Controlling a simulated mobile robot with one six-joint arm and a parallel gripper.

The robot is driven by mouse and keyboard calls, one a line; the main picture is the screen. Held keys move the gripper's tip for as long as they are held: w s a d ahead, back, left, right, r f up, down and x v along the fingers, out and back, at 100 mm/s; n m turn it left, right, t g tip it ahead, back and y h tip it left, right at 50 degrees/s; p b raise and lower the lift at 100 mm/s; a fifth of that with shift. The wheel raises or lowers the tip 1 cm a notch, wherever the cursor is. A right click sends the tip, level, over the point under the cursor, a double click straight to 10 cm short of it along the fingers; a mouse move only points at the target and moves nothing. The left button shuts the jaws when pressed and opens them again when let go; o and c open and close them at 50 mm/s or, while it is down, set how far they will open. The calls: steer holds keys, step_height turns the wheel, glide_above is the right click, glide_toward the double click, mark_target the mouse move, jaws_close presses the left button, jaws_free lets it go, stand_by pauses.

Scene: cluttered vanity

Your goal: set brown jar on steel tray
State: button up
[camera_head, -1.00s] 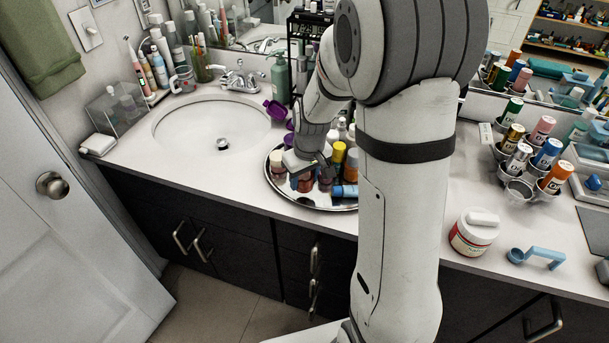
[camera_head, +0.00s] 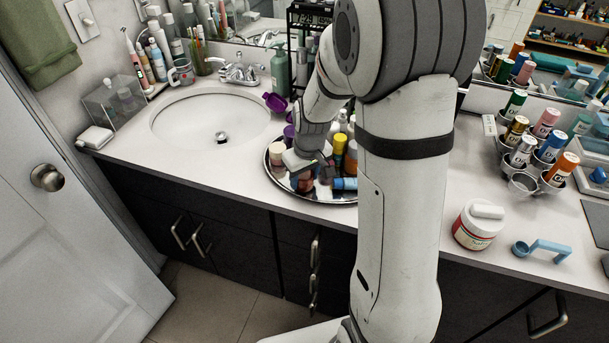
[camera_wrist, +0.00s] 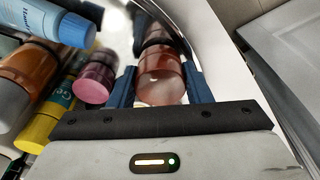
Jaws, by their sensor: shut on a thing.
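A reddish-brown translucent jar (camera_wrist: 160,78) is between the two blue fingers of my gripper (camera_wrist: 158,90) in the wrist view. The fingers are shut on it. In the head view my gripper (camera_head: 308,168) is low over the round steel tray (camera_head: 312,203), among the things on it. The tray's shiny rim (camera_wrist: 222,72) curves past the jar's right side in the wrist view. I cannot tell whether the jar's base touches the tray.
The tray is crowded: a blue-capped tube (camera_wrist: 62,22), a pink jar (camera_wrist: 95,77), an amber bottle (camera_wrist: 28,68) and a yellow bottle (camera_wrist: 48,120) are left of the held jar. The sink (camera_head: 210,120) lies left. A white-lidded jar (camera_head: 479,226) stands right on the counter.

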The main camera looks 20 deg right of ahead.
steer(key=shift+f, duration=0.3)
steer(key=o, duration=1.2)
steer(key=shift+c, duration=0.2)
steer(key=r, duration=0.5)
steer(key=s+r, duration=0.1)
steer(key=r, duration=0.1)
steer(key=shift+d+r, duration=0.35)
steer(key=shift+r, duration=0.05)
steer(key=s+r+m, duration=0.1)
steer(key=s+r, duration=0.2)
steer(key=s, duration=0.6)
steer(key=s+a+r+m, duration=0.1)
steer(key=s+r+m, duration=0.1)
steer(key=s, duration=0.7)
steer(key=shift+s+r+t+h, duration=0.3)
steer(key=shift+r+t, duration=0.1)
steer(key=shift+r, duration=0.2)
